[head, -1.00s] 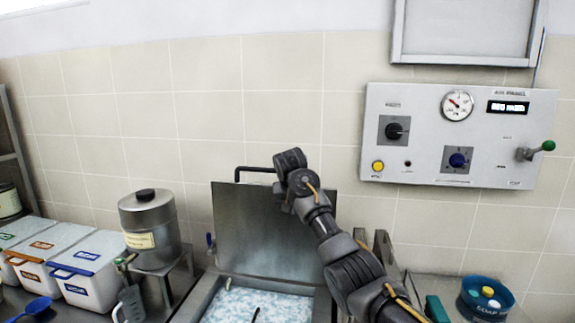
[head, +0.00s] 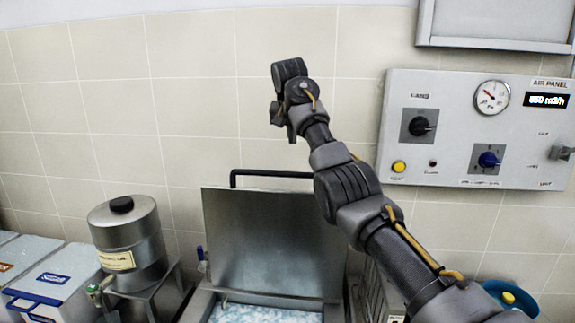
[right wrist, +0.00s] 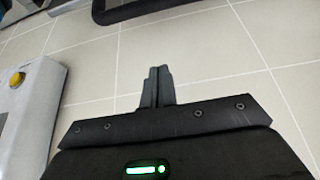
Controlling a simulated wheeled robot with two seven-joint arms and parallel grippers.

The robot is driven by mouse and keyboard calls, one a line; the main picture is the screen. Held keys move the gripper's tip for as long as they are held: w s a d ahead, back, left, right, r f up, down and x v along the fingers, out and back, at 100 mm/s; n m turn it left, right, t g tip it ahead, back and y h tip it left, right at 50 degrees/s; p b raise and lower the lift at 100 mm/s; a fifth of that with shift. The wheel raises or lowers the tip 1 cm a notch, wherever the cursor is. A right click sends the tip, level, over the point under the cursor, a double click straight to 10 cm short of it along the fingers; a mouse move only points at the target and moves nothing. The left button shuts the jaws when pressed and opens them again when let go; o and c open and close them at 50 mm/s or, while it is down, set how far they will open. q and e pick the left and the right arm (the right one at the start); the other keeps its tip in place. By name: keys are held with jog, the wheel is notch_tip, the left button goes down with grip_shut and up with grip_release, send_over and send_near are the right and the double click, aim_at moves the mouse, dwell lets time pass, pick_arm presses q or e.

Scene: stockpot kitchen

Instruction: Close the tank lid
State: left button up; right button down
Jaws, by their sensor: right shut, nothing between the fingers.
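The metal tank lid (head: 262,240) stands upright behind the tank (head: 200,303), near the tiled wall. A black bar handle (head: 270,173) runs along its top edge. The open tank holds pale blue-white contents (head: 262,314). My right gripper (head: 291,136) is above the handle, pointing down and apart from it. In the right wrist view the right gripper (right wrist: 157,84) has its fingers together and empty. A dark bar, apparently the handle (right wrist: 150,9), crosses the top of that view. My left gripper is out of view.
A grey control panel (head: 455,150) is on the wall at the right; its yellow button (right wrist: 16,79) shows in the right wrist view. A steel canister (head: 130,235) on a stand and white bins (head: 55,285) are at the left. A blue tub (head: 518,296) is at lower right.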

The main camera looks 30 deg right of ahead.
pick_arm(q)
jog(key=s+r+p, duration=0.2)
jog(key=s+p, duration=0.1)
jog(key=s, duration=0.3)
pick_arm(e)
jog(key=p+x, duration=0.3)
jog(key=x, duration=0.6)
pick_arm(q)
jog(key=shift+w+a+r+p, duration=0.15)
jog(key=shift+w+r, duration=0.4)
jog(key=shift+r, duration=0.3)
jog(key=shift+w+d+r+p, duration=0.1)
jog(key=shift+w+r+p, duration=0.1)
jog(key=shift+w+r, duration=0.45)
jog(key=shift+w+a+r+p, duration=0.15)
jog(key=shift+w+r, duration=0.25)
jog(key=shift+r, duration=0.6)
pick_arm(e)
jog(key=shift+s+a+f, duration=0.15)
jog(key=shift+s+a, duration=0.3)
jog(key=shift+s, duration=0.2)
jog(key=shift+s+a+f, duration=0.15)
jog(key=shift+s+a, duration=0.25)
jog(key=shift+s, duration=0.3)
jog(key=shift+s+a+f, duration=0.15)
jog(key=shift+s+a, duration=0.3)
jog(key=shift+s, duration=0.2)
